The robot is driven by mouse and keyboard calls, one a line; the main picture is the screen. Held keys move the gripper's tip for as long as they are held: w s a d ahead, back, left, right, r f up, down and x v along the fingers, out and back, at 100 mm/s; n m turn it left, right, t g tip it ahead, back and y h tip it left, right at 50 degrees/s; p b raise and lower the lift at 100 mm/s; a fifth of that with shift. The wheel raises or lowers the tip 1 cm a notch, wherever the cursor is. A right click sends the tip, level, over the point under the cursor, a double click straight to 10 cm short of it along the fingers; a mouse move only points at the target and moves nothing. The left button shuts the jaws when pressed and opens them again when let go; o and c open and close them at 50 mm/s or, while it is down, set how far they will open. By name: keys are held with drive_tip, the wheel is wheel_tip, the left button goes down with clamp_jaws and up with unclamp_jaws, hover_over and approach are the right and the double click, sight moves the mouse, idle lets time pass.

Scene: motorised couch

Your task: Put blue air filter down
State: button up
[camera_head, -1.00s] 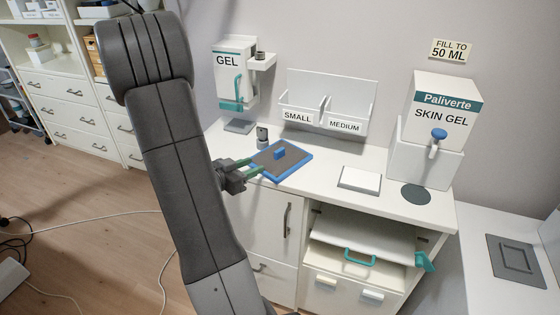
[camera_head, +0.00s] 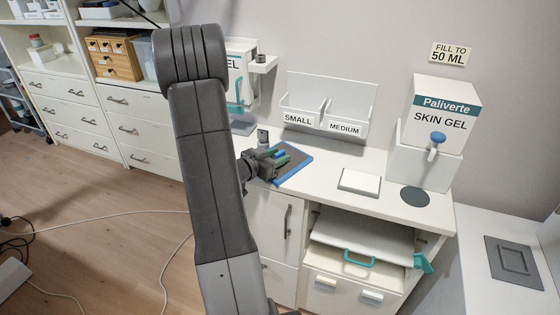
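The blue air filter (camera_head: 300,158) is a flat dark panel with a blue rim. It lies at the left part of the white counter, partly hidden behind my gripper. My gripper (camera_head: 281,157) is over the filter's left part, its green fingers at the small blue handle on top of the panel. Whether the fingers are closed on the handle or only around it cannot be made out at this size.
A small grey device (camera_head: 263,136) stands behind the filter. A white pad (camera_head: 360,180) and a dark round disc (camera_head: 415,197) lie farther right. The skin gel box (camera_head: 440,110) and the small/medium holder (camera_head: 325,105) are at the wall. An open drawer (camera_head: 350,285) juts out below.

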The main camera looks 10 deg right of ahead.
clamp_jaws()
drive_tip(key=shift+r, duration=0.2)
